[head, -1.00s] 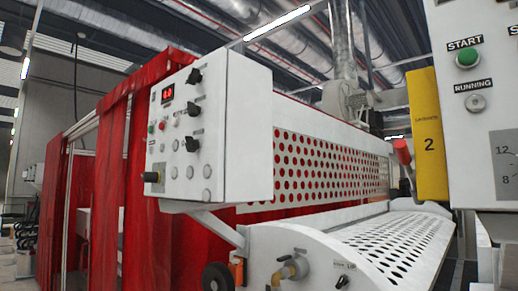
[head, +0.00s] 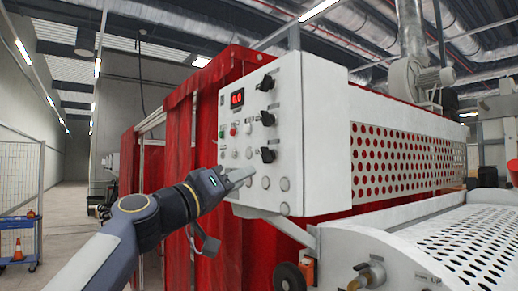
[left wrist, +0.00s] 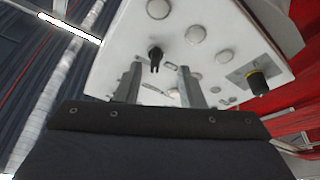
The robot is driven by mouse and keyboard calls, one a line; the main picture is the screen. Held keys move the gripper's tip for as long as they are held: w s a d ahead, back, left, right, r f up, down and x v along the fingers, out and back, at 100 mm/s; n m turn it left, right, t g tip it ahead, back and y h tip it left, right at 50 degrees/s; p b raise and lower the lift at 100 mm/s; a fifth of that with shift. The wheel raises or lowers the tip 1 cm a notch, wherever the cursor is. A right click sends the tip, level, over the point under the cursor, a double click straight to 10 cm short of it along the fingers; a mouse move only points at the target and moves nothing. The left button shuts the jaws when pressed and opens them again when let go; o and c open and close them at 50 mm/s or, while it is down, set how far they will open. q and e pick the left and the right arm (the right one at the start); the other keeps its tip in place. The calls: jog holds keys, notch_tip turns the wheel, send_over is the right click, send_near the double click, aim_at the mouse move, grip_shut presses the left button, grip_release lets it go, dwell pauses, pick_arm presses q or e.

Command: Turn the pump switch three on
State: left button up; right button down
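The white control panel (head: 255,140) stands in front of me in the head view. Three black rotary switches sit in a column: top (head: 267,83), middle (head: 267,118) and bottom (head: 268,155). Their labels are too small to read, so I cannot tell which is pump switch three. My left gripper (head: 242,175) is at the panel's lower left part, below and left of the bottom switch. In the left wrist view its fingers (left wrist: 160,85) are apart, with a black knob (left wrist: 155,55) showing beyond the gap. Contact cannot be told. My right gripper is out of view.
The panel also has a red display (head: 237,98), several round buttons and, in the left wrist view, a yellow-and-black knob (left wrist: 257,80). Red curtains (head: 210,110) hang behind. A perforated white cover (head: 450,240) is at lower right. A blue cart (head: 18,240) stands far left.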

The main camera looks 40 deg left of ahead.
aim_at(262, 156)
pick_arm(q)
jog(key=w+r+p, duration=0.1)
jog(key=w, duration=0.1)
jog(key=w+r+p, duration=0.3)
jog(key=w, duration=0.1)
jog(key=shift+a+r, duration=0.25)
jog(key=shift+r, duration=0.05)
jog(key=shift+w+p, duration=0.3)
jog(key=shift+w, duration=0.15)
jog(key=shift+c, duration=0.2)
jog(key=shift+d, duration=0.1)
grip_shut()
